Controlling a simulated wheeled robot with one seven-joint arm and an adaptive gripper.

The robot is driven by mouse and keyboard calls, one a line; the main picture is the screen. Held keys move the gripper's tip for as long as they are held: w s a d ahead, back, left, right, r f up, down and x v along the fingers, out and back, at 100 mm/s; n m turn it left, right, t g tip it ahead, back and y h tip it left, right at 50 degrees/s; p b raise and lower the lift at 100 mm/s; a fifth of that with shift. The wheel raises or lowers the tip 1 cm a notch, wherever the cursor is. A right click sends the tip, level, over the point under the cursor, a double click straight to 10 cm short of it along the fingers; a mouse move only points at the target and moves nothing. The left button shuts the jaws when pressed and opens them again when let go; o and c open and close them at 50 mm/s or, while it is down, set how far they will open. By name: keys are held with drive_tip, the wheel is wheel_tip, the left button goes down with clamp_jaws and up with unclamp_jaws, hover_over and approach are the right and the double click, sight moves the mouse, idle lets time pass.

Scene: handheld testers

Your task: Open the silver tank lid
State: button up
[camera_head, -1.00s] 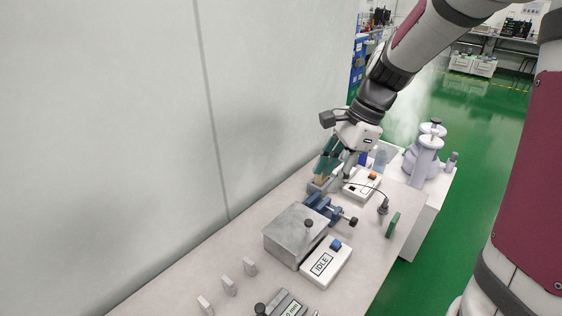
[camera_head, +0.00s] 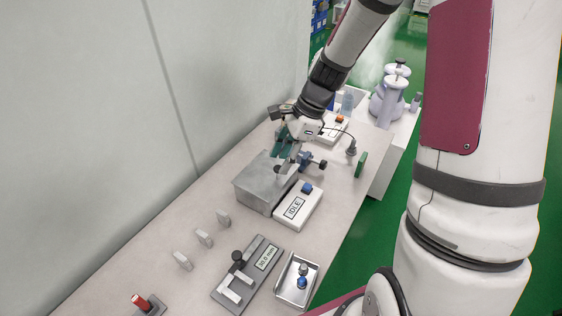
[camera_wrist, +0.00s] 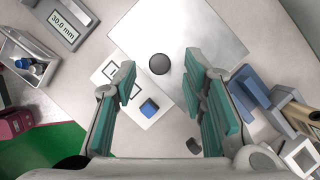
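The silver tank (camera_head: 258,192) is a grey metal box on the bench, with a flat lid that lies closed as far as I can see. A dark round knob (camera_head: 277,169) stands on the lid. In the wrist view the lid (camera_wrist: 205,35) lies below, and its knob (camera_wrist: 159,64) shows between the fingers. My gripper (camera_wrist: 161,78) is open, with teal finger pads on both sides of the knob's line and nothing held. In the head view my gripper (camera_head: 285,150) is above the tank's far side. Whether it touches the knob is unclear.
A white IDLE box (camera_head: 297,207) with a blue button stands against the tank's right side. A blue clamp (camera_head: 312,163) is just beyond. A gauge marked 30.0 mm (camera_head: 247,272) and a metal tray (camera_head: 298,280) lie nearer. The wall runs along the left.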

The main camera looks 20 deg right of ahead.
drive_tip(key=shift+x, duration=0.85)
drive_tip(key=shift+c, duration=0.3)
clamp_jaws()
